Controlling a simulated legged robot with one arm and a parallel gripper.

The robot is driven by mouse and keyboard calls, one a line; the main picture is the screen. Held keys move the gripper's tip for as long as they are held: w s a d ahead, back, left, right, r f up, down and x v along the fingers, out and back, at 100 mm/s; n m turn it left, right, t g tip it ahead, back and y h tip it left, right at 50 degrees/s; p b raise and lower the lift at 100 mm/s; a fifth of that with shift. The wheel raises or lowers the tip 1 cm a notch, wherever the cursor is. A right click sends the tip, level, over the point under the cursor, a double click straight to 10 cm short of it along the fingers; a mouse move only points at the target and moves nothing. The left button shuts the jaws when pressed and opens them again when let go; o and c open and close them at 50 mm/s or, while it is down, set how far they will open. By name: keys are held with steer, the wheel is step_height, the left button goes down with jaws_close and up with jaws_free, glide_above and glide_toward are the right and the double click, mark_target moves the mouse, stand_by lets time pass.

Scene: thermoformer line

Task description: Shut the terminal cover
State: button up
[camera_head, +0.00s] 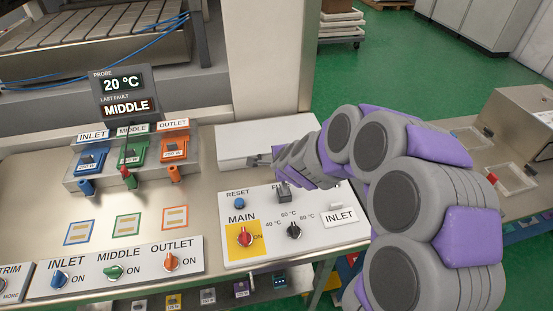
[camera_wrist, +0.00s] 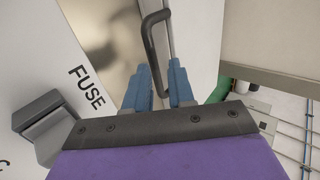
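A pale flat box with a light lid, which looks like the terminal cover (camera_head: 262,134), lies behind the control panel in the head view. In the wrist view a dark U-shaped handle (camera_wrist: 150,42) stands along a pale panel edge (camera_wrist: 196,45). My gripper (camera_head: 254,160) is at the near side of the cover. In the wrist view its two blue fingers (camera_wrist: 160,80) are apart, and the lower part of the handle shows between them. I see no clear contact. My arm hides part of the cover's right side, and how far it stands open is unclear.
The control panel (camera_head: 244,259) with the MAIN switch, dial and fuse block (camera_wrist: 46,122) lies close to my gripper. Coloured modules (camera_head: 133,152) stand left on the metal table (camera_head: 50,205). A pillar (camera_head: 270,60) rises behind. A steel box (camera_head: 520,115) stands at right.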

steer(key=shift+o, duration=0.7)
steer(key=shift+d, duration=0.1)
steer(key=shift+o, duration=0.5)
steer(key=shift+w+f, duration=0.1)
steer(key=shift+w, duration=0.05)
steer(key=shift+s+a+r, duration=0.2)
steer(key=shift+s+r, duration=0.05)
steer(key=shift+r, duration=0.05)
steer(key=p+v, duration=0.3)
steer(key=v, duration=1.3)
steer(key=shift+s+d, duration=0.2)
steer(key=shift+d, duration=0.1)
steer(key=shift+r, duration=0.15)
